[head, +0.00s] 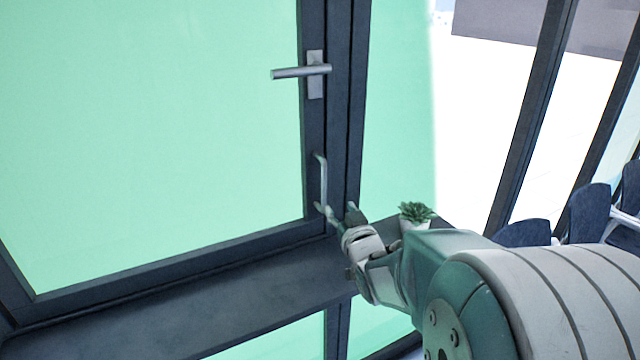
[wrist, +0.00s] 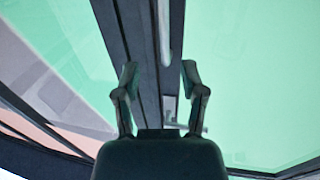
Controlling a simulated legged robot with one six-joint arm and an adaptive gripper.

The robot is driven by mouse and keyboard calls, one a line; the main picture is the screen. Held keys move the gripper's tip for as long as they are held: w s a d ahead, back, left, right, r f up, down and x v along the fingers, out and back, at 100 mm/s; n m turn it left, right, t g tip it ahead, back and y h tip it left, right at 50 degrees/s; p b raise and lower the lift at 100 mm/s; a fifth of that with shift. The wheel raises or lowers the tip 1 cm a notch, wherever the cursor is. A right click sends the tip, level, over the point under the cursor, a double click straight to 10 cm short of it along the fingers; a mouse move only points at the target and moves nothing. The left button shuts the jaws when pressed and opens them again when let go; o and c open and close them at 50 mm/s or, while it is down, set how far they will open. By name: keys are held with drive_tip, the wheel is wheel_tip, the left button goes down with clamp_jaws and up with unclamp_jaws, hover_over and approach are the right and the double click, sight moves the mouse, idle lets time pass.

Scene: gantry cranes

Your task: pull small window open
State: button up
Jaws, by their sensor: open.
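The small window (head: 315,140) is a green-tinted pane in a dark frame and looks closed. A thin grey pull handle (head: 322,180) stands upright low on the frame's right side. A grey lever handle (head: 302,72) sits above it, pointing left. My gripper (head: 340,211) is open, at the lower end of the pull handle. In the wrist view, the open fingers (wrist: 160,74) spread to either side of the pale pull handle (wrist: 164,32). I cannot tell whether they touch it. The lever handle (wrist: 196,128) shows partly behind my gripper.
A dark ledge (head: 180,300) runs below the window. A small potted plant (head: 415,214) stands just right of my gripper, partly hidden by my arm. Dark chairs (head: 590,212) stand at the right by more window posts.

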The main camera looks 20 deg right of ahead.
sight(325, 187)
drive_tip(key=w, duration=0.6)
drive_tip(key=w+d, duration=0.1)
drive_tip(key=w, duration=0.2)
drive_tip(key=shift+w+d, duration=0.1)
drive_tip(key=shift+w, duration=0.3)
drive_tip(key=shift+w+d, duration=0.2)
drive_tip(key=shift+w, duration=0.25)
drive_tip(key=shift+a, duration=0.3)
drive_tip(key=shift+c, duration=0.4)
drive_tip(key=c, duration=0.5)
clamp_jaws()
drive_tip(key=shift+d, duration=0.1)
